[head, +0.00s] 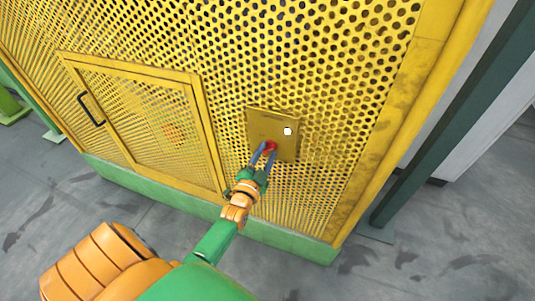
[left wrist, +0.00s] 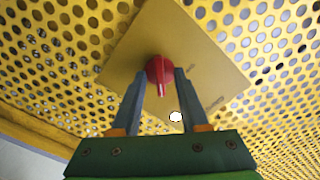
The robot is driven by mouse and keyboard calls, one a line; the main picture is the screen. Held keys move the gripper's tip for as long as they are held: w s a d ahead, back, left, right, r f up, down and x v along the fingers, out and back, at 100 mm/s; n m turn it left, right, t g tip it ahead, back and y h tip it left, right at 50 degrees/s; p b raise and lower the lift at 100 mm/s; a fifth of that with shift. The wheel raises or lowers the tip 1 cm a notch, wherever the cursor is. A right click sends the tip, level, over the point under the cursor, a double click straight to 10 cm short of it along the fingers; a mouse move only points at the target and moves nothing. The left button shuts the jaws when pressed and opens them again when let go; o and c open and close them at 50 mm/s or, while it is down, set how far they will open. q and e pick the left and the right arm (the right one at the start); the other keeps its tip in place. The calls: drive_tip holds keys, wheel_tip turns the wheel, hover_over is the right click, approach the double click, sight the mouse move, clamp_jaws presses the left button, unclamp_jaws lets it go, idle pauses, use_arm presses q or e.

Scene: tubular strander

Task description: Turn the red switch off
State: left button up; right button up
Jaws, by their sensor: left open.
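The red switch (head: 271,146) is a round knob on a yellow plate (head: 285,125) fixed to the perforated yellow guard. In the left wrist view the red switch (left wrist: 160,70) shows a raised grip with a pale mark pointing toward the gripper base. My left gripper (head: 264,155) is at the switch, its fingers open. In the left wrist view the fingertips of my left gripper (left wrist: 160,76) stand on both sides of the knob; I cannot tell whether they touch it. A white round spot (head: 288,131) is also on the plate. My right gripper is not in view.
A framed mesh door (head: 140,118) with a black handle (head: 91,109) is left of the plate. A green base beam (head: 290,240) runs along the guard's foot. A dark green post (head: 450,120) stands at the right. Grey floor (head: 400,265) in front is clear.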

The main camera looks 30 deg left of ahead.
use_arm(q)
drive_tip(key=shift+w, duration=0.1)
clamp_jaws()
drive_tip(key=shift+r+n, duration=0.1)
drive_tip(key=shift+n, duration=0.2)
drive_tip(key=n, duration=0.8)
drive_tip(key=shift+n, duration=0.4)
drive_tip(key=n, duration=0.4)
drive_tip(key=shift+n, duration=0.3)
drive_tip(key=shift+r+n+b, duration=0.1)
drive_tip(key=shift+n+b, duration=0.3)
drive_tip(key=shift+n, duration=1.8)
unclamp_jaws()
